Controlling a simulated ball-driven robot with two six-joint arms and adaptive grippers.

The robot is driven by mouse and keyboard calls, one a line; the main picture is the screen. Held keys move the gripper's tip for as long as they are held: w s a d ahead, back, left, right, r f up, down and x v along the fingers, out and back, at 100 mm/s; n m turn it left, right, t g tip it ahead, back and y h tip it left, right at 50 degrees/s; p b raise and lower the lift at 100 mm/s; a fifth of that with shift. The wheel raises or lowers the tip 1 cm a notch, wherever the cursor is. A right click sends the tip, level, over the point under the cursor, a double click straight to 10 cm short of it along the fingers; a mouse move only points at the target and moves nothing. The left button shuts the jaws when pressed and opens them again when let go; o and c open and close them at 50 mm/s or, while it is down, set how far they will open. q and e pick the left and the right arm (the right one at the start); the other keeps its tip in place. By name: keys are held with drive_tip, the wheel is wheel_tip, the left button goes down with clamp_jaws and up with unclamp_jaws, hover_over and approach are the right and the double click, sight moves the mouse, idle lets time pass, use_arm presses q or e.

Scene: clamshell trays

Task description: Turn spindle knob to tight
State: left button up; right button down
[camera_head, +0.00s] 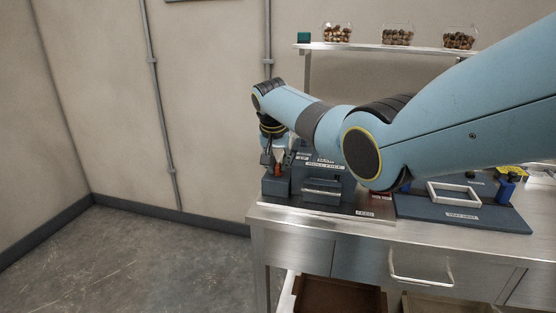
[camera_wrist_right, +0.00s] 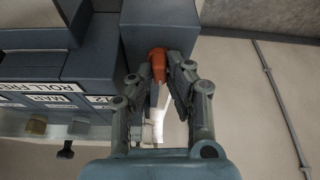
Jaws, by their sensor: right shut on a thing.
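The dark blue-grey press (camera_head: 322,186) stands at the left end of the steel table, with white labels on it. An orange-red part, which looks like the spindle knob (camera_head: 277,170), shows small at its left end. In the right wrist view the same orange-red knob (camera_wrist_right: 158,60) sits between the two fingertips, against the blue-grey block. My right gripper (camera_head: 276,158) points down at it and is shut on it, also in the right wrist view (camera_wrist_right: 162,72). The knob's pointer or marks are too small to read. My left gripper is not in view.
A dark board with a white frame (camera_head: 454,194) and blue posts lies right of the press. A shelf (camera_head: 375,47) with several clear tubs stands behind. An open drawer (camera_head: 340,297) juts out below the table. My right arm covers much of the table's back.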

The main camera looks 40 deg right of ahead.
drive_tip(key=m+g+b, duration=0.1)
drive_tip(key=m, duration=0.1)
drive_tip(key=shift+w+f+m+h+b, duration=0.1)
drive_tip(key=shift+m+h+b, duration=0.25)
drive_tip(key=shift+m+h, duration=0.05)
drive_tip(key=m+g+b, duration=0.1)
drive_tip(key=m+b, duration=0.2)
drive_tip(key=b, duration=0.2)
drive_tip(key=m+g+b, duration=0.1)
drive_tip(key=m+b, duration=0.2)
drive_tip(key=b, duration=0.2)
drive_tip(key=shift+w+f+m, duration=0.1)
drive_tip(key=shift+m, duration=0.2)
drive_tip(key=shift+r+m+g+h+b, duration=0.2)
drive_tip(key=shift+m+g+h+b, duration=0.15)
drive_tip(key=shift+b, duration=0.3)
drive_tip(key=c, duration=1.3)
unclamp_jaws()
drive_tip(key=v, duration=1.2)
drive_tip(key=shift+r, duration=0.1)
